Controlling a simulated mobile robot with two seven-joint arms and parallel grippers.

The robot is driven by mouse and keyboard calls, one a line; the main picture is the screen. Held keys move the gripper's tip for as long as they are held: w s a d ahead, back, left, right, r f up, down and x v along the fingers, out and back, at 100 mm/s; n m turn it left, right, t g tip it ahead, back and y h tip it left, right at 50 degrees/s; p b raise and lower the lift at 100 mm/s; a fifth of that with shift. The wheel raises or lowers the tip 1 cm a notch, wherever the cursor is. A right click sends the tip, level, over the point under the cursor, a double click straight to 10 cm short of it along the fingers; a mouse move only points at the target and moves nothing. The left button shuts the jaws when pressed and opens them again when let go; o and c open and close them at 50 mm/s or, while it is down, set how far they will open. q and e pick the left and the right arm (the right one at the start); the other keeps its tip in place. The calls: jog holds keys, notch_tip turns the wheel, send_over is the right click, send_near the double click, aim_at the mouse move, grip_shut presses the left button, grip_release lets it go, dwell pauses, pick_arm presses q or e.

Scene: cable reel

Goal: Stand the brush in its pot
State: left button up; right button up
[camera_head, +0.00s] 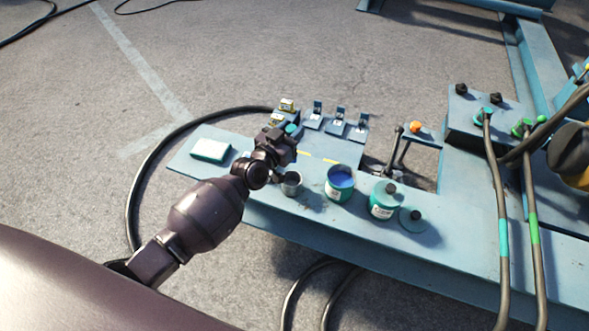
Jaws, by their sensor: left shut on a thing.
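My left gripper (284,150) is above the work surface, just behind and above a small grey metal pot (292,184). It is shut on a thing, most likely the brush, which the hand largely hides. A small teal piece (291,129) shows at the far side of the gripper; I cannot tell whether it is part of the brush. The grey pot stands upright near the front edge, with its opening facing up and no brush visible in it. My right gripper is out of view.
A white-and-green block (210,150) lies left on the blue bench (270,212). Small boxes and brackets stand behind. Cables hang at right.

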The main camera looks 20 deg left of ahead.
pick_arm(q)
notch_tip(320, 180, down, 10)
jog(key=b, duration=0.3)
jog(key=shift+s+r, duration=0.1)
jog(key=shift+f+b, duration=0.35)
jog(key=shift+b, duration=0.05)
notch_tip(320, 180, down, 4)
jog(key=shift+f+b, duration=0.25)
jog(key=shift+b, duration=0.85)
jog(key=o, duration=0.9)
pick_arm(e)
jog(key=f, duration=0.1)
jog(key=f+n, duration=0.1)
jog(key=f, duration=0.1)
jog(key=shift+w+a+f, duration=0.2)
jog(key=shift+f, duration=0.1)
pick_arm(q)
jog(key=shift+r, duration=0.1)
